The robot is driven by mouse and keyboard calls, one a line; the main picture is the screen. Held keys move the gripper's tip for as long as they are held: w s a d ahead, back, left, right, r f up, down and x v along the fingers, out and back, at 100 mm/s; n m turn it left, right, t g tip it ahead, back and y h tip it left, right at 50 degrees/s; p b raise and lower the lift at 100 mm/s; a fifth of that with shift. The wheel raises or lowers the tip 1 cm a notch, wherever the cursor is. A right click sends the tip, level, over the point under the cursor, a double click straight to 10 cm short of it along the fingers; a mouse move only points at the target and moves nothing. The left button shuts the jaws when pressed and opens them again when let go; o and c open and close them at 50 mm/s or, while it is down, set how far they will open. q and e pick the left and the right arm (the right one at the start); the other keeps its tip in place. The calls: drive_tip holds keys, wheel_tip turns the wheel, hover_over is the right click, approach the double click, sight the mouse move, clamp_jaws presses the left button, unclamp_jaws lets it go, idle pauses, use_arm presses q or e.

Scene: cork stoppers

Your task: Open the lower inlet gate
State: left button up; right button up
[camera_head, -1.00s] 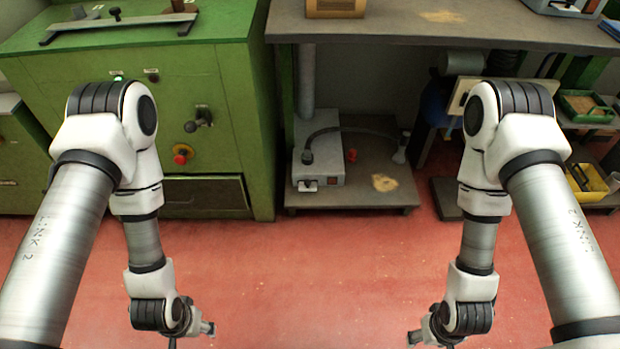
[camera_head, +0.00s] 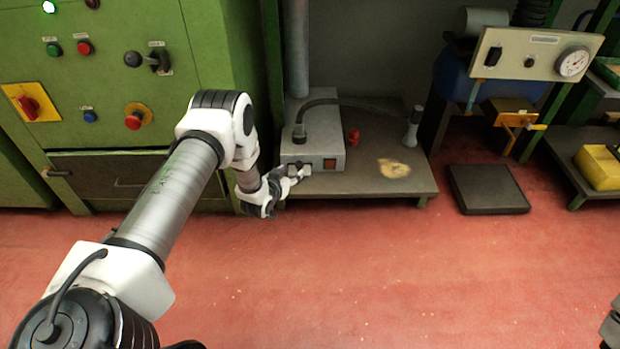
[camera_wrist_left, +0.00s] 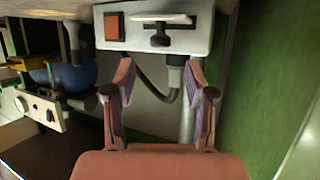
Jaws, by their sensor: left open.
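A pale grey box (camera_head: 328,148) stands on the low shelf, with an orange switch (camera_head: 329,164) on its front. In the left wrist view, which looks upside down, the box front (camera_wrist_left: 193,40) carries a dark slot with a white plate and a dark knob (camera_wrist_left: 160,36). I take this to be the inlet gate; no label is readable. My left gripper (camera_head: 296,179) is in front of the box's lower left. In the wrist view, its fingers (camera_wrist_left: 162,72) are apart and empty, short of the knob, which lies between their lines.
The low shelf (camera_head: 370,183) also holds a red item (camera_head: 353,136) and a hose with a grey nozzle (camera_head: 412,127). A green cabinet (camera_head: 105,85) with buttons stands at left. A dark flat block (camera_head: 488,189) lies on the floor. The red floor in front is clear.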

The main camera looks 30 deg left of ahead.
sight(299, 164)
use_arm(q)
drive_tip(key=b+x, duration=0.4)
drive_tip(key=x, duration=0.3)
drive_tip(key=shift+s+f, duration=0.1)
drive_tip(key=shift+w+b, duration=0.25)
drive_tip(key=shift+b, duration=0.1)
